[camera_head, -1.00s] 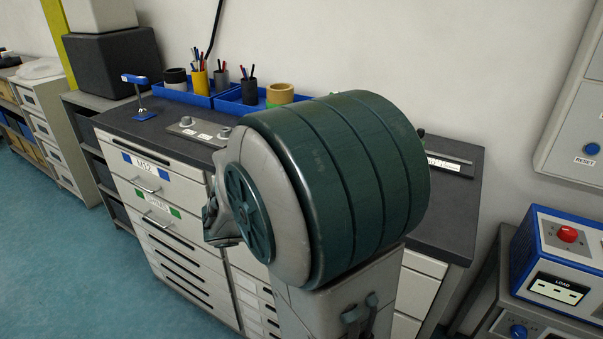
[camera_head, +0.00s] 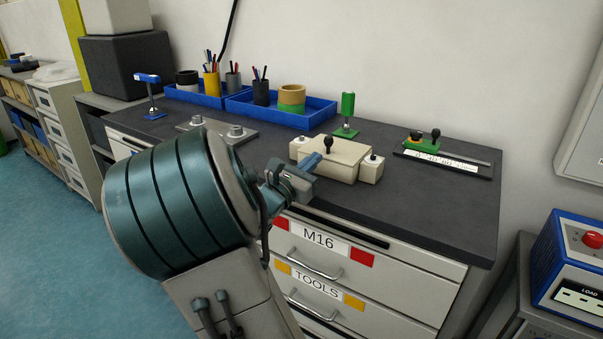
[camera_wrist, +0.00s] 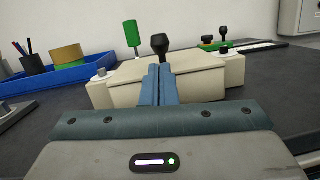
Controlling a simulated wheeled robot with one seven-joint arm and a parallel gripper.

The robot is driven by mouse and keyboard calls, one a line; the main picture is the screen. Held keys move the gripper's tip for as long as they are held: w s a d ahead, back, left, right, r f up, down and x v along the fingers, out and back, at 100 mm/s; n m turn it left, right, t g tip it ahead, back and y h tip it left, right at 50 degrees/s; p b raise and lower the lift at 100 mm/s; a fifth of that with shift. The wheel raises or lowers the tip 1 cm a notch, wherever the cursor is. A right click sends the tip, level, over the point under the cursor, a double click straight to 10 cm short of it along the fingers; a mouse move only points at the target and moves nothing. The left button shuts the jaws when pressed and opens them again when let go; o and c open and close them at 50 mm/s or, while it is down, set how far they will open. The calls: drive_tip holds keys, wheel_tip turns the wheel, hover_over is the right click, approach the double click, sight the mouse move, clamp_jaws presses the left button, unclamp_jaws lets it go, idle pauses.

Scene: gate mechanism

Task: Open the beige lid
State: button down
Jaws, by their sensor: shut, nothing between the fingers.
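The beige lid (camera_head: 341,151) tops a low beige box on the dark worktop, with a black knob (camera_head: 328,142) standing up near its front. Beige blocks with small round tops flank it, one at the left and one at the right (camera_head: 371,168). The lid lies flat over the box. My gripper (camera_head: 313,160) is shut and empty, pointing at the front of the box. In the wrist view, the closed blue fingers (camera_wrist: 158,70) stand in front of the lid (camera_wrist: 184,64), just below the black knob (camera_wrist: 160,44). I cannot tell whether they touch the lid.
A green-handled tool (camera_head: 347,110) stands behind the box. A green slider on a rail (camera_head: 437,147) lies to the right. Blue trays (camera_head: 322,116) with pens and cups stand at the back left. A grey plate (camera_head: 244,132) with round knobs lies left of the box. Drawers are below.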

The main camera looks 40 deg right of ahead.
drive_tip(key=shift+x, duration=1.35)
drive_tip(key=shift+r, duration=0.15)
drive_tip(key=shift+r+y+p, duration=0.3)
drive_tip(key=shift+r+p, duration=0.05)
drive_tip(key=shift+p, duration=0.6)
